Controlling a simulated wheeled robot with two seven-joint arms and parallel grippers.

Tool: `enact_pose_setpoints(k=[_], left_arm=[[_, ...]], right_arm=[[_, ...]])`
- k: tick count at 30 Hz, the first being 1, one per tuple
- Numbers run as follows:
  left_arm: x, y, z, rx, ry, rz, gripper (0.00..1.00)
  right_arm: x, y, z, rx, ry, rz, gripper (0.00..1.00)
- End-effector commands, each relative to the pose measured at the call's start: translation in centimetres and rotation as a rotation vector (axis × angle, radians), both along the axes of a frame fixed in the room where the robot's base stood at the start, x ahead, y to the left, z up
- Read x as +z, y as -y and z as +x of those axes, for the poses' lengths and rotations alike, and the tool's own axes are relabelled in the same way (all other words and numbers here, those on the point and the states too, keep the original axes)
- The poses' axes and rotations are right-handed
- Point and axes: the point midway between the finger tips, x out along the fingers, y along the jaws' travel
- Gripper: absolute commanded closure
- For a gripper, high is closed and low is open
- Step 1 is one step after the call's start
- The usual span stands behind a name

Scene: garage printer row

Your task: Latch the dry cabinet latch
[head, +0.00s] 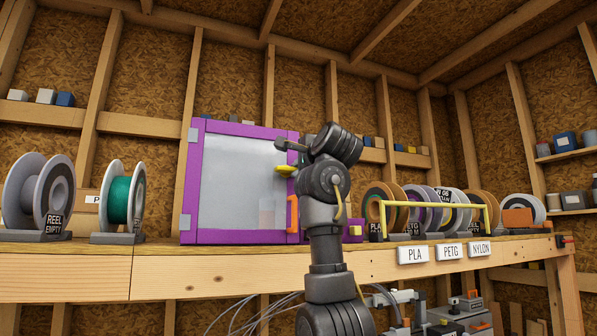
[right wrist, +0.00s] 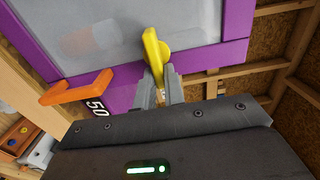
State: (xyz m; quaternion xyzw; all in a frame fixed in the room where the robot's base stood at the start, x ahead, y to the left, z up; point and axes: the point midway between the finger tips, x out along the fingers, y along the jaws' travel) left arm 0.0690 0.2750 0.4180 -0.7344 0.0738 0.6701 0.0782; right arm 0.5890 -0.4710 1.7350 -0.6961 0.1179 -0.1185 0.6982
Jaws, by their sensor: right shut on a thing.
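The dry cabinet is a purple-framed box (head: 243,237) with a clear, hazy door (head: 235,185), standing on the wooden bench left of centre. Its door looks closed in its frame. An orange handle (head: 293,214) sits low on the door's right side; it also shows in the right wrist view (right wrist: 77,88). The yellow latch (head: 285,170) is above the handle at the door's right edge; it also shows in the right wrist view (right wrist: 152,48). My right gripper (right wrist: 159,88) is shut on the latch's lower end. My arm hides part of the cabinet's right side. My left gripper is out of view.
An empty reel (head: 25,185) and a green filament reel (head: 118,198) stand left of the cabinet. Several spools stand to the right behind a yellow rail (head: 430,204), above PLA (head: 413,254), PETG and NYLON labels. The bench (head: 65,272) runs across below.

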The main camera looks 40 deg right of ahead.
Motion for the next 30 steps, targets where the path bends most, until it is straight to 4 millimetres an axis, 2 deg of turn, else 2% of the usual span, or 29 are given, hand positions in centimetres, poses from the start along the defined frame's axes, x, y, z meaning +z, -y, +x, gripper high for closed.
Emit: enact_pose_setpoints(k=[14, 15, 20, 30], left_arm=[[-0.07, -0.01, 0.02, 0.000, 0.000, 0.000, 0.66], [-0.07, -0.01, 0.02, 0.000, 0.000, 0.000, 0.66], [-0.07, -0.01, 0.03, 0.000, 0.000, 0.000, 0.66], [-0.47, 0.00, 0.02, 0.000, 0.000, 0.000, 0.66]], right_arm=[[-0.10, -0.02, 0.06, 0.001, 0.002, 0.013, 1.00], [-0.10, -0.02, 0.05, 0.001, 0.002, 0.013, 0.87], [-0.08, -0.02, 0.05, 0.001, 0.002, 0.012, 0.67], [-0.15, -0.13, -0.44, 0.000, 0.005, 0.010, 0.67]])
